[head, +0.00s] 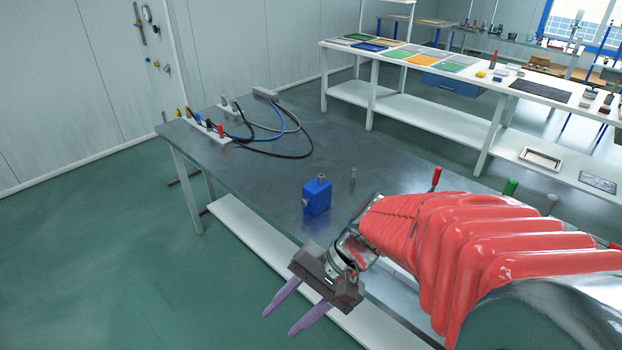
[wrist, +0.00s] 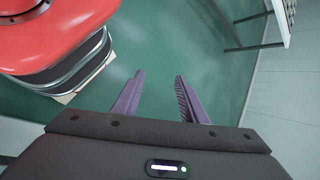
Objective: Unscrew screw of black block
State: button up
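A blue block (head: 317,200) stands on the metal table near its front edge, in the head view. A grey screw-like piece (head: 321,178) sticks up from its top, and a small dark knob (head: 304,203) shows on its left side. I cannot make out a black block on this table. My gripper (head: 281,322) is past the table's front edge, in front of the blue block and apart from it, pointing down and left. Its purple fingers are spread with nothing between them. In the wrist view my gripper (wrist: 160,76) has only green floor between its fingertips.
A small grey peg (head: 353,175) stands right of the blue block. A strip with sockets and cables (head: 210,126) lies at the table's far left. Red (head: 436,178) and green (head: 510,187) handles stand behind my arm. The middle of the metal table (head: 300,165) is clear.

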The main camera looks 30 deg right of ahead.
jog(key=w+d+f+m+t+y, duration=0.2)
jog(key=w+d+m+t+y, duration=0.1)
jog(key=w+d+m+t, duration=0.85)
jog(key=s+d+f+m+t+h, duration=0.1)
jog(key=s+d+f+m+h, duration=0.1)
jog(key=d+m+h, duration=0.2)
jog(key=s+d+f+m+t+h, duration=0.2)
jog(key=d+f+m+h, duration=0.1)
jog(key=d+m, duration=0.4)
jog(key=s+d+f+m+t+h, duration=0.2)
jog(key=d+m+h, duration=0.3)
jog(key=d, duration=0.5)
jog(key=shift+d+f+m, duration=0.3)
jog(key=shift+f+m, duration=0.05)
jog(key=shift+f, duration=0.15)
jog(key=shift+w, duration=0.15)
jog(key=shift+w, duration=0.8)
jog(key=w, duration=0.4)
jog(key=w+d, duration=0.1)
jog(key=w, duration=0.7)
jog(key=shift+d, duration=0.2)
jog(key=shift+c, duration=0.4)
